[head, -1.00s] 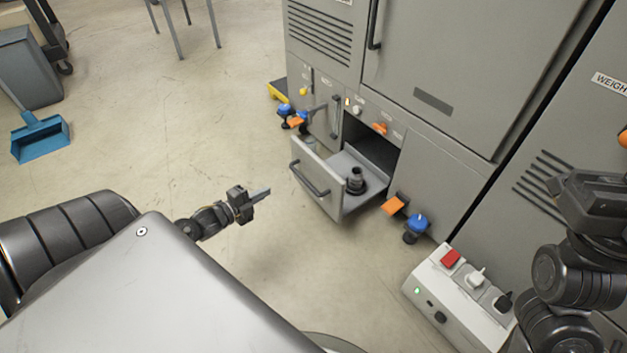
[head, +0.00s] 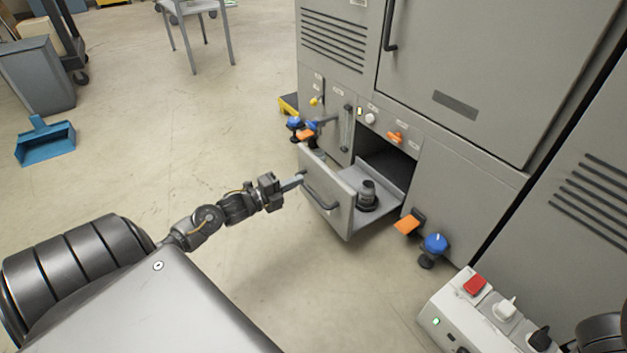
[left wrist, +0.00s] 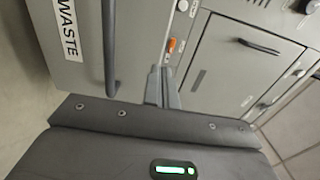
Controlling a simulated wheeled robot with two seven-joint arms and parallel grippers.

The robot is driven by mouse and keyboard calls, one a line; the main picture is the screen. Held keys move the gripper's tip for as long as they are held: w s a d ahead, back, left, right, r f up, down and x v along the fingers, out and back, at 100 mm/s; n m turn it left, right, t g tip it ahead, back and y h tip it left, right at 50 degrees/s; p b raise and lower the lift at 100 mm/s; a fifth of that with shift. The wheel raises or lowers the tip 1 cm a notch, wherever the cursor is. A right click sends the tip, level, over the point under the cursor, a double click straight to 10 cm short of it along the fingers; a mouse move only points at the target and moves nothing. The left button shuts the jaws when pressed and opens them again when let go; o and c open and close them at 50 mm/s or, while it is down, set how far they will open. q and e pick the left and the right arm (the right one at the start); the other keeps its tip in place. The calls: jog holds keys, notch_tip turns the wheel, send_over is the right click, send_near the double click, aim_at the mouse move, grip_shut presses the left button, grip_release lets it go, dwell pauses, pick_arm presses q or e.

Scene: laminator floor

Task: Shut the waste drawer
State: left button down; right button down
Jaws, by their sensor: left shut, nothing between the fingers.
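The waste drawer (head: 342,222) is a grey drawer low in the machine, pulled well out, with a dark bar handle (head: 320,192) on its front. A black round fitting (head: 367,197) stands inside it. In the left wrist view the drawer front (left wrist: 75,75) carries the label WASTE, with the handle (left wrist: 109,45) beside it. My left gripper (head: 296,181) is shut and empty, its fingertips at the left edge of the drawer front; I cannot tell whether they touch. The fingers (left wrist: 163,88) also show in the wrist view.
An orange pedal-like part (head: 407,224) and a blue knob (head: 435,243) stick out right of the drawer. Blue and orange knobs (head: 297,128) sit left of it. A white switch box (head: 466,315) stands at lower right.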

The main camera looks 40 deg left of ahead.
aim_at(322, 169)
pick_arm(q)
jog(key=b+x, duration=0.3)
jog(key=x, duration=0.2)
jog(key=shift+w+d+f, duration=0.1)
jog(key=shift+w+f, duration=0.1)
jog(key=shift+w, duration=0.05)
jog(key=shift+w+d+r, duration=0.15)
jog(key=shift+w, duration=0.4)
jog(key=shift+w, duration=0.1)
